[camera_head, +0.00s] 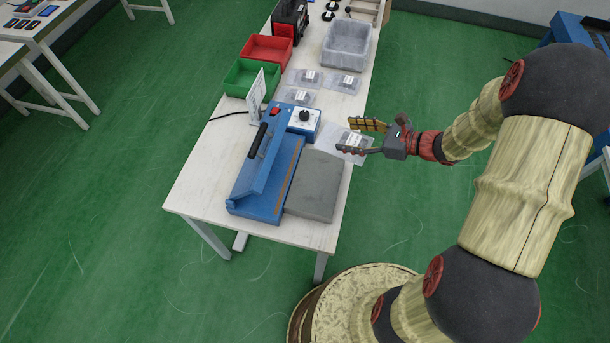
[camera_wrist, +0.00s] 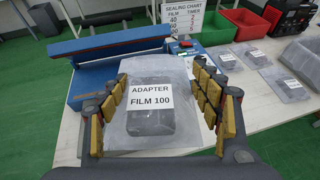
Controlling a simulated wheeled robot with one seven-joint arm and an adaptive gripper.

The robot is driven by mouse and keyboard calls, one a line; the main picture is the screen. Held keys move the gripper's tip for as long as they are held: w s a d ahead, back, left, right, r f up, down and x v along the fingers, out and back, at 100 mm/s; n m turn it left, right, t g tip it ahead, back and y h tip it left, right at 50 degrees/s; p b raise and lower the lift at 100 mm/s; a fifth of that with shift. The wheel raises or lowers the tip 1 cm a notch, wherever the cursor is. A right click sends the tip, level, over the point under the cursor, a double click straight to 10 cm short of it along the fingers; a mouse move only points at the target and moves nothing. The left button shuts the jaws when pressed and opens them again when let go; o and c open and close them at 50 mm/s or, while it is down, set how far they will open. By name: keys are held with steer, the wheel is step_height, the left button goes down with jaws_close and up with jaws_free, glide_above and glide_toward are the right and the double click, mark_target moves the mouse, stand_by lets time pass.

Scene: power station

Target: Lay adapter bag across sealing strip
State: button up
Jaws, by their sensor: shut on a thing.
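My gripper (camera_head: 346,135) is shut on the adapter bag (camera_head: 336,144), a clear pouch with a dark item inside. In the wrist view the bag (camera_wrist: 166,72) lies between the gold-padded fingers, its label reading "ADAPTER FILM 100". The gripper holds it at the table's right side, beyond the grey slab. The blue sealer (camera_head: 254,178) stands left of the gripper with its arm along its left side. The brown sealing strip (camera_head: 287,187) runs along the sealer's right side, clear of the bag. The wrist view shows the sealer (camera_wrist: 120,44) behind the bag.
A grey slab (camera_head: 315,186) adjoins the sealer. A timer dial (camera_head: 304,116) and sealing chart (camera_head: 256,92) stand at its far end; the chart also shows in the wrist view (camera_wrist: 183,20). Several other bags, a green bin (camera_head: 252,78), red bin (camera_head: 266,50) and grey bin (camera_head: 346,45) lie beyond.

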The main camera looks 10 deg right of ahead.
steer(key=s, duration=0.2)
steer(key=s+n+g, duration=0.1)
steer(key=s+d+f+n+g+y, duration=0.1)
steer(key=s, duration=0.1)
steer(key=shift+s+f, duration=0.1)
steer(key=shift+s, duration=0.2)
steer(key=shift+s+f, duration=0.1)
steer(key=shift+s, duration=0.15)
steer(key=s+b+x, duration=0.1)
steer(key=b+x, duration=0.1)
steer(key=x, duration=0.7)
steer(key=b, duration=0.2)
glide_above(309, 175)
steer(key=f, duration=0.5)
steer(key=shift+s+d+f, duration=0.25)
steer(key=shift+d+f, duration=0.1)
steer(key=shift+f, duration=0.05)
steer(key=shift+w+a+f, duration=0.1)
steer(key=shift+a+f, duration=0.1)
steer(key=shift+f, duration=0.05)
steer(key=shift+a+f+b, duration=0.1)
steer(key=shift+f+b, duration=0.4)
steer(key=shift+f, duration=1.1)
steer(key=shift+f, duration=0.1)
steer(key=o, duration=1.2)
steer(key=shift+g, duration=0.3)
